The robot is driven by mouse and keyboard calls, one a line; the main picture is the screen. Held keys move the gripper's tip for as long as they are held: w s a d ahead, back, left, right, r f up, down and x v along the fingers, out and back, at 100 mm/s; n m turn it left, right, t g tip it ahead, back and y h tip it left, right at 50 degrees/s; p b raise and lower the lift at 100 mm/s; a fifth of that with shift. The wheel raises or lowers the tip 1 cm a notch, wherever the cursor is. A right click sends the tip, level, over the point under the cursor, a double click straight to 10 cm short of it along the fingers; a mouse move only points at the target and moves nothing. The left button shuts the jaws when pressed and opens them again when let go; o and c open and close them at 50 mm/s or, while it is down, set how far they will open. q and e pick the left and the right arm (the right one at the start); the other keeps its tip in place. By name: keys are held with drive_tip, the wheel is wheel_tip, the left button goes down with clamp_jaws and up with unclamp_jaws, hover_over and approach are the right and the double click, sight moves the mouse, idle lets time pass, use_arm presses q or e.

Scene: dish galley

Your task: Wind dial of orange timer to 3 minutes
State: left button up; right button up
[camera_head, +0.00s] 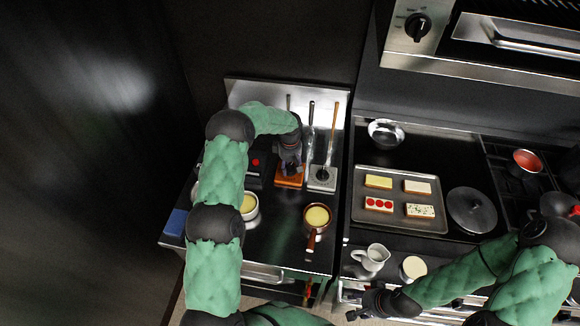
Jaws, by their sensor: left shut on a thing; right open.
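The orange timer (289,182) stands on the dark counter at the back, in the middle of the left worktop. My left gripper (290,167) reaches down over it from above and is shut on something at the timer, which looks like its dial. The gripper hides the dial and its marks, so the setting cannot be read. My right gripper (361,306) is open and empty at the front edge of the right counter, far from the timer.
A grey block with upright utensils (322,178) stands right beside the timer. A black box with a red button (256,163) is on its left. A copper pan (317,217), a white pot (250,205) and a white jug (372,257) stand nearer the front. A tray (398,225) lies to the right.

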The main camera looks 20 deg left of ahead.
sight(290, 166)
use_arm(q)
drive_tip(key=shift+f, duration=0.1)
idle(0.7)
drive_tip(key=o, duration=1.2)
drive_tip(key=shift+c, duration=0.2)
wheel_tip(290, 166, up, 12)
